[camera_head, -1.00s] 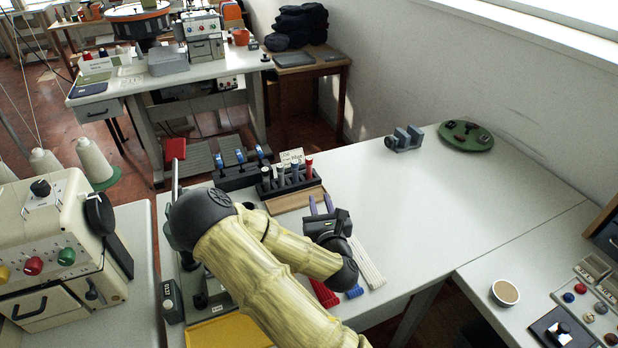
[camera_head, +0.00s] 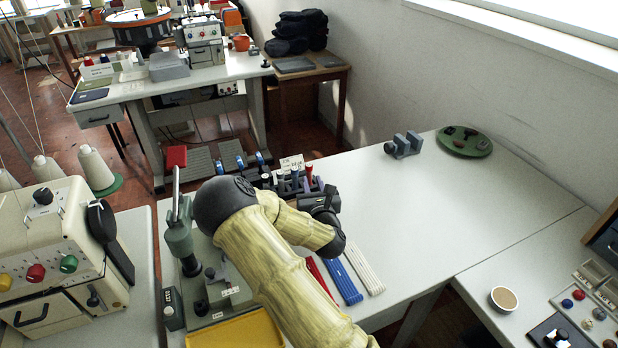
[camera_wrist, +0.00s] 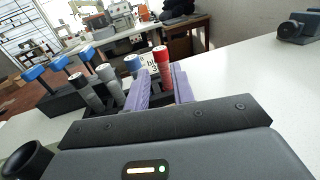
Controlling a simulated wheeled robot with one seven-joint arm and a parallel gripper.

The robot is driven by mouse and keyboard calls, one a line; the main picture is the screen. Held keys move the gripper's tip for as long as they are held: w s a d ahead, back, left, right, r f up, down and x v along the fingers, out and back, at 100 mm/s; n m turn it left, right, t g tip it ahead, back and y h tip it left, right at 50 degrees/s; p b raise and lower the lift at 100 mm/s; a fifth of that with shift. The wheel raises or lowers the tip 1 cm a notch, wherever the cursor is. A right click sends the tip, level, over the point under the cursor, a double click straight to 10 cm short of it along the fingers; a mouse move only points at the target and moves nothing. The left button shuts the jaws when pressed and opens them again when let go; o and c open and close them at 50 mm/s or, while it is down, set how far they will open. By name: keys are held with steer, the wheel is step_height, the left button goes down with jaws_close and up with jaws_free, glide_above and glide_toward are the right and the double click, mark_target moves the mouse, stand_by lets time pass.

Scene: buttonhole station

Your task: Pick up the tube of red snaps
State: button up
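The tube of red snaps (camera_wrist: 162,58) stands upright at the right end of a dark rack (camera_wrist: 118,97) in the wrist view. Its red cap also shows in the head view (camera_head: 309,171), close to my fingertips. My gripper (camera_wrist: 160,88) is open, with one purple finger on each side of the red tube's line in the wrist view. I cannot tell whether either finger touches it. Grey-capped tubes (camera_wrist: 105,72) stand further left.
Blue-handled tools (camera_wrist: 60,63) stand in a black holder left of the rack. A small card stands behind the tubes. Red, blue and white strips (camera_head: 342,280) lie on the table. The table is clear to the right, up to a grey clamp-like block (camera_head: 404,145) and green dish (camera_head: 464,141).

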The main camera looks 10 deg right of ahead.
mark_target(310, 170)
steer(key=shift+w, duration=1.1)
steer(key=shift+w+d+p, duration=0.2)
steer(key=shift+w+p, duration=0.15)
steer(key=shift+w, duration=2.25)
steer(key=shift+c, duration=0.3)
jaws_close()
step_height(310, 170, up, 10)
